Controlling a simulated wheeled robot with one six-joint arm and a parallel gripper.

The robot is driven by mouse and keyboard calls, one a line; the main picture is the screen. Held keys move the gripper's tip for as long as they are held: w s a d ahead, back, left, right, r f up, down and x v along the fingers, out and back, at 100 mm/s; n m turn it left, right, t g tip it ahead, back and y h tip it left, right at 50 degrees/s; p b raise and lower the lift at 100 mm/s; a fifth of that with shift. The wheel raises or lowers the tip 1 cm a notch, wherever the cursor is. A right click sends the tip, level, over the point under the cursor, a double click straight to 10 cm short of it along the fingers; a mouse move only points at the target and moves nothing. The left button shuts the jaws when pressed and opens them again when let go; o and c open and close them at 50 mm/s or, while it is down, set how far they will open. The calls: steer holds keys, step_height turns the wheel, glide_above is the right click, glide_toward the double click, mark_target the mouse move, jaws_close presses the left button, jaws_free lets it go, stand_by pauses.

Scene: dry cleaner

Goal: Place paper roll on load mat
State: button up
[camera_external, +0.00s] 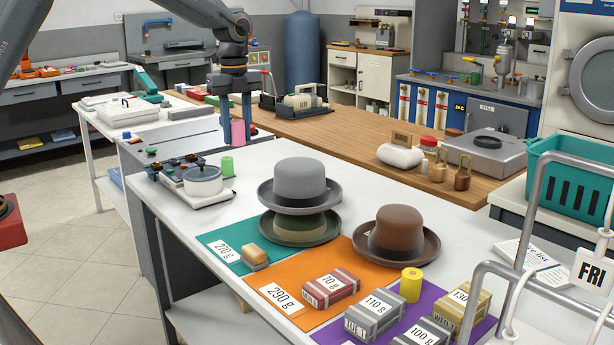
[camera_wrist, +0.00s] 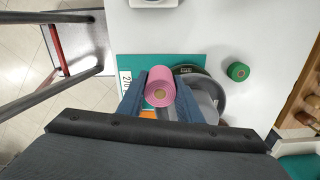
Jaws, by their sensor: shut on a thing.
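A pink paper roll (camera_external: 237,132) is held between the fingers of my gripper (camera_external: 237,138), in the air at the far end of the white table. In the wrist view the same pink roll (camera_wrist: 159,88) shows its core end between the blue fingers. Three mats lie on the table: teal (camera_external: 197,243), orange (camera_external: 264,272) and purple (camera_external: 447,281); no label names one as the load mat. A yellow roll (camera_external: 411,285) stands by the orange and purple mats. A green roll (camera_external: 227,165) stands on bare table and also shows in the wrist view (camera_wrist: 237,71).
A grey hat (camera_external: 299,183) sits on a green hat (camera_external: 300,227) at the teal mat. A brown hat (camera_external: 397,233) lies on the orange mat. Labelled bundles (camera_external: 331,287) and a brush-like block (camera_external: 255,254) crowd the mats. A pot on a scale (camera_external: 202,181) stands farther back.

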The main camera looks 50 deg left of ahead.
steer(key=d, duration=1.5)
glide_above(303, 274)
step_height(303, 274, down, 16)
steer(key=shift+p, duration=0.45)
steer(key=shift+f+p, duration=0.65)
steer(key=shift+f, duration=1.9)
steer(key=shift+f, duration=0.1)
steer(key=o, duration=1)
steer(key=shift+o, duration=0.2)
